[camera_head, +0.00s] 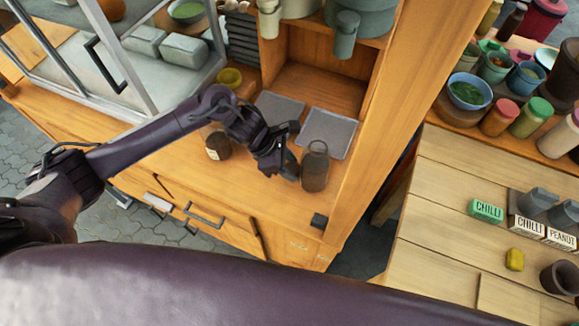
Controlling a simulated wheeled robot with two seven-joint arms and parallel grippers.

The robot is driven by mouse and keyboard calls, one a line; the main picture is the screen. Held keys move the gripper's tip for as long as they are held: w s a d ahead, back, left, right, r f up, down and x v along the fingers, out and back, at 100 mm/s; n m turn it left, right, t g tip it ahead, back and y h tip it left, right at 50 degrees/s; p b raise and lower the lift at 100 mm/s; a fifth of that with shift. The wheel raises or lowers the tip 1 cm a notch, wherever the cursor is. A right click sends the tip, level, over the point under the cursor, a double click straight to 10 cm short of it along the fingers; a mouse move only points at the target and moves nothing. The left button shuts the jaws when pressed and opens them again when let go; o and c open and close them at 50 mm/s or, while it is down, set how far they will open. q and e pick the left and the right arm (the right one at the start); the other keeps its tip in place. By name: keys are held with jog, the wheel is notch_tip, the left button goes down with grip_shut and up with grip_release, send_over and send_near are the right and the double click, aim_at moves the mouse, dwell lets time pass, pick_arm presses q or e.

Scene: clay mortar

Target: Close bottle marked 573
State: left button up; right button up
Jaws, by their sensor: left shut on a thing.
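A dark grey-brown bottle (315,172) with a loop-shaped top stands upright on the wooden counter. My left gripper (291,160) is at its left side and shut on it; the exact contact of the fingers is hard to see. A brown jar (217,147) with a pale label stands further left, partly behind my left arm. The number 573 cannot be read on either one. My right gripper is not in view.
Two grey mats (328,133) lie behind the bottle, before a wooden shelf. A glass case (140,60) is at the left. A wooden post rises right of the bottle. A slatted table (440,215) holds cups and boxes.

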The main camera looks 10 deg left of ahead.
aim_at(289, 167)
pick_arm(q)
notch_tip(289, 167, up, 19)
jog(key=b, duration=0.2)
jog(key=shift+f, duration=0.15)
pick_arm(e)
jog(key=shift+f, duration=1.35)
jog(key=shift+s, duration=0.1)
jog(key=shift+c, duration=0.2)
